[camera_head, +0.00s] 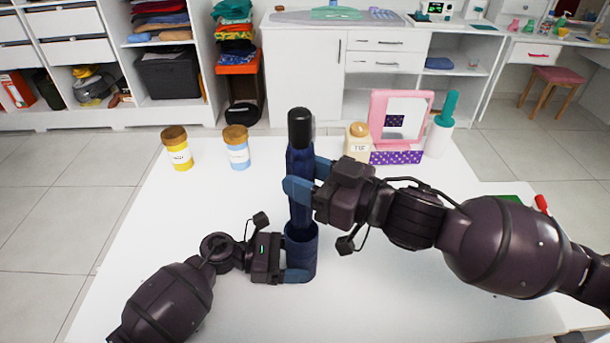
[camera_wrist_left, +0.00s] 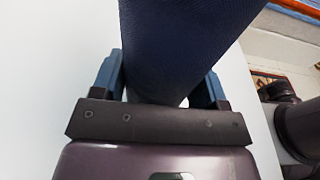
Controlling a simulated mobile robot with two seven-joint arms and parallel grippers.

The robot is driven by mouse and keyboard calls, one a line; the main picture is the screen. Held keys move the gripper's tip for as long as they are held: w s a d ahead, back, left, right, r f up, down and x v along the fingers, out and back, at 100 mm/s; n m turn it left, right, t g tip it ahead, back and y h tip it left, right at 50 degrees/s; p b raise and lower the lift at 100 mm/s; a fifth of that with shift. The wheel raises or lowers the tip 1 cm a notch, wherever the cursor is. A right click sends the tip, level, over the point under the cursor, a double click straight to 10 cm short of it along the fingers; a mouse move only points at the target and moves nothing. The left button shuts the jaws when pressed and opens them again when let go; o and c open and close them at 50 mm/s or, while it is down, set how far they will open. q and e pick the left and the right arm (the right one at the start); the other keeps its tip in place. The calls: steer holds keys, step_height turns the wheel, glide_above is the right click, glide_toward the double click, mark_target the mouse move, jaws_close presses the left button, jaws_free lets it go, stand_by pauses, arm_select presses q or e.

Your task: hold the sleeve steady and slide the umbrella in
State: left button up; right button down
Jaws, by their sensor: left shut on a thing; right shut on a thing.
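The dark blue sleeve (camera_head: 306,246) stands upright on the white table (camera_head: 180,215). My left gripper (camera_head: 296,275) is shut on the sleeve near its base. In the left wrist view the sleeve (camera_wrist_left: 180,45) rises between the blue fingers of my left gripper (camera_wrist_left: 165,90). The folded umbrella (camera_head: 300,165), navy with a black handle on top, is upright above the sleeve. My right gripper (camera_head: 308,178) is shut on the umbrella's middle from the right. The umbrella's lower end meets the sleeve's mouth and appears to be inside it; how deep is hidden.
A yellow jar (camera_head: 177,150) and a light blue jar (camera_head: 237,150) stand at the back left. A cream jar (camera_head: 358,140), a pink-framed mirror (camera_head: 400,115) and a white bottle with a teal top (camera_head: 440,130) stand behind my right arm. The table's left side is clear.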

mark_target(312, 215)
steer(key=shift+f, duration=4)
steer(key=c, duration=0.8)
jaws_free()
steer(key=shift+o, duration=0.3)
steer(key=o, duration=0.5)
step_height(312, 215, up, 8)
